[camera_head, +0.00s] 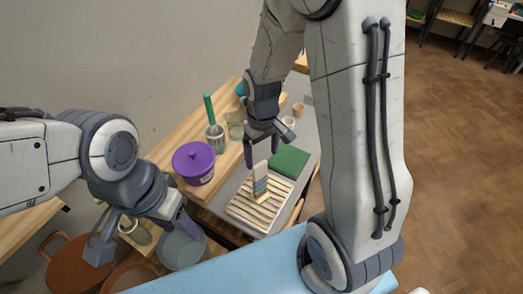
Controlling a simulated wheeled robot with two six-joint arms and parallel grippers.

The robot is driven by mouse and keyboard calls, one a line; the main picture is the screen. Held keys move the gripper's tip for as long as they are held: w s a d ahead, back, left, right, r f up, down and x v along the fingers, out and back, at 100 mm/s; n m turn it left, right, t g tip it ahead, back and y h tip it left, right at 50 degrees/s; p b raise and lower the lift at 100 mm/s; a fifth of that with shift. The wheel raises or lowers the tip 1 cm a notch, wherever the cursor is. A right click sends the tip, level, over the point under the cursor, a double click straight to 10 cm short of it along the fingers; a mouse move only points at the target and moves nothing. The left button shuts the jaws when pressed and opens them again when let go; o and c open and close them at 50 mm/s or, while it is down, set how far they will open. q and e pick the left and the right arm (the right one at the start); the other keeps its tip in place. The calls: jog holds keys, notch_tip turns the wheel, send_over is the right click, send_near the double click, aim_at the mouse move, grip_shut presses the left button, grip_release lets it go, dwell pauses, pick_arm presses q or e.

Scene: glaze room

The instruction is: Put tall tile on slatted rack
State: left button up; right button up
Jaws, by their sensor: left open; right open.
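The tall tile (260,180) is a narrow upright piece, cream above with blue-grey bands lower down. It stands at the back part of the slatted rack (250,212), a pale wooden rack on a grey surface. The tile appears to rest on the slats. My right gripper (267,148) is open just above the tile, pointing down, with its fingers apart and nothing between them. My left gripper (143,237) is open and empty at the lower left, over the buckets and away from the rack.
A green block (289,161) lies right behind the rack. A jar with a green-handled tool (215,137) and small cups (289,122) stand behind. A grey bucket (182,252) and terracotta pots (72,264) are below left.

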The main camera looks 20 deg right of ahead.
jog(key=s+a+r+n, duration=0.2)
jog(key=s+a+r, duration=0.3)
jog(key=s, duration=0.3)
jog(key=s+a+r+n+y, duration=0.1)
jog(key=s+a+r+n, duration=0.1)
jog(key=s+a+r, duration=0.4)
jog(key=s+a, duration=0.2)
jog(key=s, duration=0.1)
jog(key=shift+s, duration=0.3)
jog(key=shift+r, duration=0.1)
notch_tip(320, 180, down, 6)
jog(key=b, duration=0.6)
jog(key=shift+w, duration=0.1)
